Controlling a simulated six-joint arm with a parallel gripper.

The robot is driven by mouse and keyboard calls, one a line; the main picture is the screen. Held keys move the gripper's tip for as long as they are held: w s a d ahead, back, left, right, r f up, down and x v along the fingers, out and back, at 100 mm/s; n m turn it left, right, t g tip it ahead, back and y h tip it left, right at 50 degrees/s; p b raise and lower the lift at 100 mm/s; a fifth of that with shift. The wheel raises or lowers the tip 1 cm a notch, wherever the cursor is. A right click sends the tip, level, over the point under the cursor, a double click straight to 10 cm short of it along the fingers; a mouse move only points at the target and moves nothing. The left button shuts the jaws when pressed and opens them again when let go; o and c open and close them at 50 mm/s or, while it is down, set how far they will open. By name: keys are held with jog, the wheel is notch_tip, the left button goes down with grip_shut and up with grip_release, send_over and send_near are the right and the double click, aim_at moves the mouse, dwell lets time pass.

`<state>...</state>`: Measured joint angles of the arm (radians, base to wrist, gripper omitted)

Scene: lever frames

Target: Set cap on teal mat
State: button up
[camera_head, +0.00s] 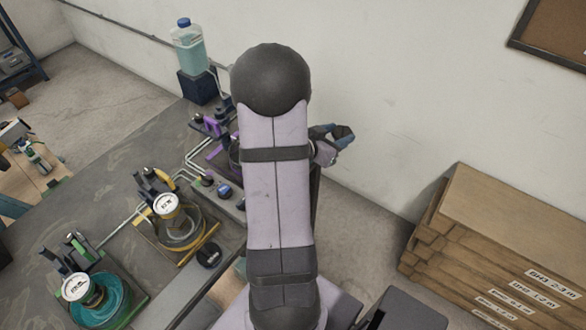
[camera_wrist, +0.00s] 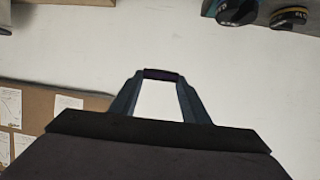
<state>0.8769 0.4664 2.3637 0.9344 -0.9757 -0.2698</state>
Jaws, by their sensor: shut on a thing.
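My gripper (camera_wrist: 160,82) is shut on a small dark piece, which looks like the cap (camera_wrist: 162,75); it spans the gap between the two fingertips. In the head view my gripper (camera_head: 345,137) sticks out to the right of my arm, in front of the pale wall and clear of the bench. A teal patch (camera_head: 240,265) shows beside my arm's lower part, mostly hidden; I cannot tell if it is the teal mat. A teal round basin (camera_head: 113,303) in a green frame stands at the lower left.
The dark bench (camera_head: 130,187) carries a yellow-framed station (camera_head: 180,232), a purple one (camera_head: 215,150) partly behind my arm, pipes and dark round knobs (camera_head: 208,255). A bottle (camera_head: 188,45) stands at the back. A wooden crate stack (camera_head: 510,240) is at right.

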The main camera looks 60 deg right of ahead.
jog(key=s+d+r+b, duration=0.1)
jog(key=s+d, duration=0.3)
jog(key=s, duration=0.3)
jog(key=s+d+b, duration=0.1)
jog(key=s+d, duration=0.2)
jog(key=s, duration=0.4)
jog(key=w+a+n+t+y, duration=0.3)
jog(key=w+n+t, duration=0.3)
jog(key=w, duration=0.3)
jog(key=w+a+n+t+y, duration=0.3)
jog(key=w+a+n+t, duration=0.1)
jog(key=w+n+t, duration=0.3)
jog(key=w+a+f+n+t+y, duration=0.1)
jog(key=w+a+f+n+y, duration=0.2)
jog(key=a, duration=0.5)
jog(key=w+a+n+t+y, duration=0.1)
jog(key=w+a+n+y, duration=0.2)
jog(key=a+y, duration=0.3)
jog(key=shift+h, duration=0.8)
jog(key=shift+a+f, duration=0.2)
jog(key=shift+f, duration=0.8)
jog(key=shift+a+f, duration=0.2)
jog(key=shift+f, duration=0.85)
jog(key=shift+a+f, duration=0.2)
jog(key=shift+f, duration=0.8)
jog(key=shift+f, duration=0.1)
